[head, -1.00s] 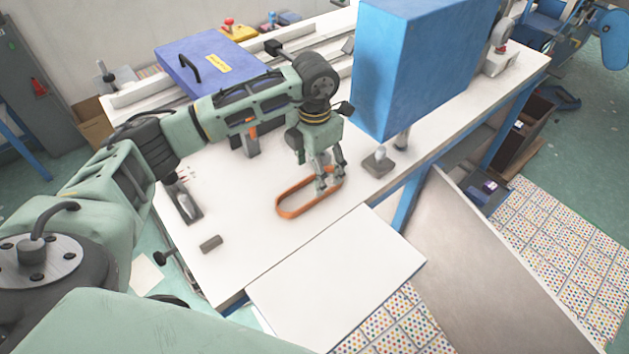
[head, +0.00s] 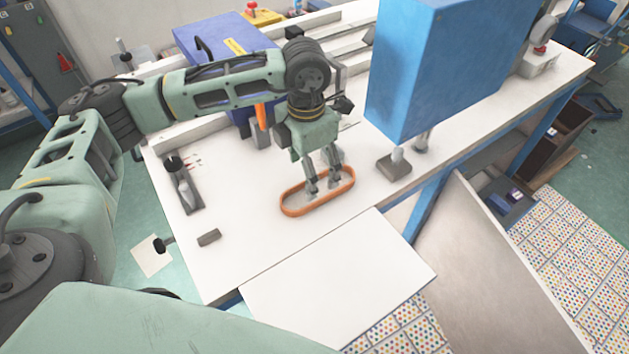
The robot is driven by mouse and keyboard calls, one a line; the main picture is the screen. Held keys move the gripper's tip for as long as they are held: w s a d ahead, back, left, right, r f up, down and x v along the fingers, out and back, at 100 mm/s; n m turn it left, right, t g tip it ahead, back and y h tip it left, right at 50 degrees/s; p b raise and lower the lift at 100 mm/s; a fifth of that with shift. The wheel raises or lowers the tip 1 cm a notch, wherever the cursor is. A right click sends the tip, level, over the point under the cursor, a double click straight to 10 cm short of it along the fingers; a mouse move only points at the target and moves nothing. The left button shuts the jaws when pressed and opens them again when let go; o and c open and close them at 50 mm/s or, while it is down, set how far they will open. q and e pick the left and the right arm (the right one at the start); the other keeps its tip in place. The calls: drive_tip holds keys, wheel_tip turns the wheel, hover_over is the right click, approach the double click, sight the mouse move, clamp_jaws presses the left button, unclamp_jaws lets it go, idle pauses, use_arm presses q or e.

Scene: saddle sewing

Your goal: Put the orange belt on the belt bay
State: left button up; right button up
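The orange belt (head: 296,212) is a long oval loop lying on the white table, near its front edge. My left gripper (head: 323,188) reaches down over the right half of the belt. Its two fingers are apart, with their tips low over the loop's inside. I cannot tell whether a fingertip touches the belt's band. No belt is clamped between the fingers as far as I can see. No part of the scene can be clearly told as the belt bay. My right gripper is not in view.
A large blue machine head (head: 425,75) stands right of my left gripper, above a grey foot (head: 394,167). A blue case (head: 222,40) lies behind my arm. A dark clamp (head: 184,188) and a small grey block (head: 209,238) are left. The white tabletop (head: 245,215) around the belt is clear.

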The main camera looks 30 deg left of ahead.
use_arm(q)
drive_tip(key=shift+s+f+p, duration=0.35)
drive_tip(key=shift+f+p, duration=0.05)
drive_tip(key=shift+f, duration=0.25)
drive_tip(key=shift+s+f+p, duration=0.35)
drive_tip(key=shift+f, duration=0.25)
wheel_tip(320, 180, down, 3)
drive_tip(key=shift+w+r+p, duration=0.1)
drive_tip(key=shift+r+p, duration=0.05)
drive_tip(key=shift+p, duration=0.2)
drive_tip(key=shift+f, duration=0.5)
drive_tip(key=shift+w, duration=0.1)
drive_tip(key=c, duration=1.1)
drive_tip(key=shift+c, duration=1.4)
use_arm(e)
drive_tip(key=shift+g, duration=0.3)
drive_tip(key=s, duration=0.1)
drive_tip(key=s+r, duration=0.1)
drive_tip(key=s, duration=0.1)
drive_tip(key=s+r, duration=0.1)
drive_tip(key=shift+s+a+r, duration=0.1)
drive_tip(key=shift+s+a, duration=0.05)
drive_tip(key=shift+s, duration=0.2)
